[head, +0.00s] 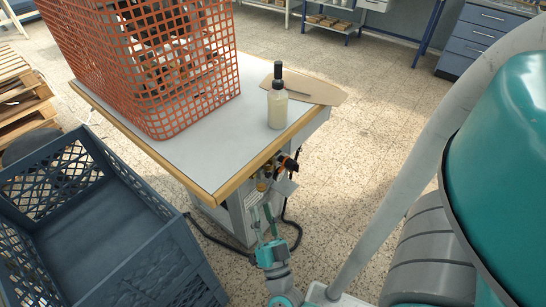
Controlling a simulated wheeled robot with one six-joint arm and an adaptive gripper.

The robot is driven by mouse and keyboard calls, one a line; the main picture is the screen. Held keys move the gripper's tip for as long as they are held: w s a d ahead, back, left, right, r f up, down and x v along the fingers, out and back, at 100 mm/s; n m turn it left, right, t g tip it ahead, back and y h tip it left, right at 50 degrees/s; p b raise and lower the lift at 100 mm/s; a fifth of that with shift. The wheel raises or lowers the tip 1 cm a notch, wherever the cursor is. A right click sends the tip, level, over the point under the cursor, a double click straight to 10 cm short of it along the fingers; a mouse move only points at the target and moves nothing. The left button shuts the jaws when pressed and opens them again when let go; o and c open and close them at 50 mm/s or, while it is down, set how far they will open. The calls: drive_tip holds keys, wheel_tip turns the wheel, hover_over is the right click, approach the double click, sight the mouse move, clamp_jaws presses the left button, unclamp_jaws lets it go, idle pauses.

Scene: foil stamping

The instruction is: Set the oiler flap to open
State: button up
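A small cluster of brass, black and orange fittings (268,174) sits on the side of the workbench, just below its front right corner. A pale grey plate (285,187) shows at its right; it may be the oiler flap, but it is too small to tell, and so is its position. My gripper (262,210) points up toward this cluster from below, its fingertips close under it in the picture. Its two thin fingers stand apart with nothing seen between them. I cannot tell whether a finger touches the fittings.
The workbench (205,150) carries an orange mesh guard (155,120) around a machine, a dark-capped bottle (278,105) and a tan board (325,92). A blue-grey crate (140,262) stands at left. Black hoses (297,228) hang below the fittings.

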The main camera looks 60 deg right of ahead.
drive_tip(key=w+d+f+m+g+h, duration=0.2)
drive_tip(key=w+d+m+g+h, duration=0.25)
drive_tip(key=d+m+g, duration=0.65)
drive_tip(key=m+g+y, duration=0.4)
drive_tip(key=g+y, duration=0.1)
drive_tip(key=g, duration=0.4)
approach(273, 157)
drive_tip(key=d+f, duration=0.1)
drive_tip(key=d, duration=0.3)
drive_tip(key=shift+h, duration=0.35)
drive_tip(key=shift+s+x, duration=0.15)
drive_tip(key=shift+x, duration=1.5)
drive_tip(key=shift+s+x, duration=0.15)
drive_tip(key=shift+x, duration=1.45)
drive_tip(key=shift+f, duration=0.1)
clamp_jaws()
